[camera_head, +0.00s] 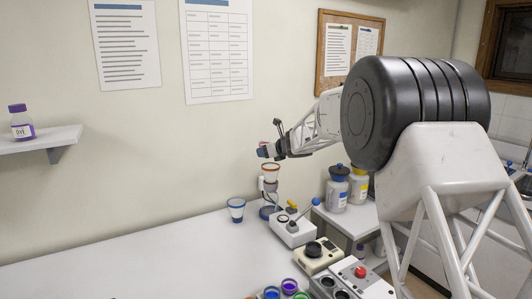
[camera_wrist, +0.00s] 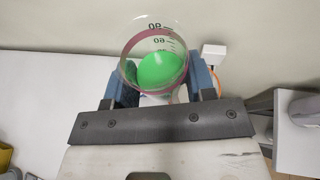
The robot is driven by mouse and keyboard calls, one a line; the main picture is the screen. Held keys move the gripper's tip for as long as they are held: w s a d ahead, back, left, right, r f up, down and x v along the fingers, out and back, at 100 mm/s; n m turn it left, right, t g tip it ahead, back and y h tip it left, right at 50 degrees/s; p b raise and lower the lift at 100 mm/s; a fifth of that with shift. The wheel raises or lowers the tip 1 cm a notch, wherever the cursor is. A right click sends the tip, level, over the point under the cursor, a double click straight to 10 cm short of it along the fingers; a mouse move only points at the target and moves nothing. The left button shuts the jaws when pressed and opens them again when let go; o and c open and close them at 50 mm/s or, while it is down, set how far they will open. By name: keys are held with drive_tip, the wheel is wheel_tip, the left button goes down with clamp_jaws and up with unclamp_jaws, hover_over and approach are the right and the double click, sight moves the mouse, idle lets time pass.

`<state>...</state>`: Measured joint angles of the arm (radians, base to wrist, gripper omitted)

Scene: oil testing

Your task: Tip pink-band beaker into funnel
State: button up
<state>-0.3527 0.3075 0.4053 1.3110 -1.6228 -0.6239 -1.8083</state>
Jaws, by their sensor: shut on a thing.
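My gripper (camera_head: 268,152) is shut on the pink-band beaker. In the wrist view the clear beaker (camera_wrist: 154,55) sits between the blue fingers of my gripper (camera_wrist: 158,90), with its mouth toward the camera. It has a pink band, dark volume marks and bright green liquid inside. In the head view the beaker is small and mostly hidden by the fingers, so its exact tilt is hard to tell. The funnel (camera_head: 270,170), white with an orange-red rim, stands just below my gripper over a glass vessel on the bench. The wrist view does not show the funnel clearly.
A blue-band beaker (camera_head: 236,208) stands on the white bench (camera_head: 150,262) left of the funnel. Instruments (camera_head: 293,229) and several small coloured pots stand in front. Two capped bottles (camera_head: 337,188) stand on the right. A shelf (camera_head: 45,138) holds a purple-capped bottle. The left bench is clear.

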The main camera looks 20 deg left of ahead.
drive_tip(key=shift+f, duration=0.1)
idle(0.3)
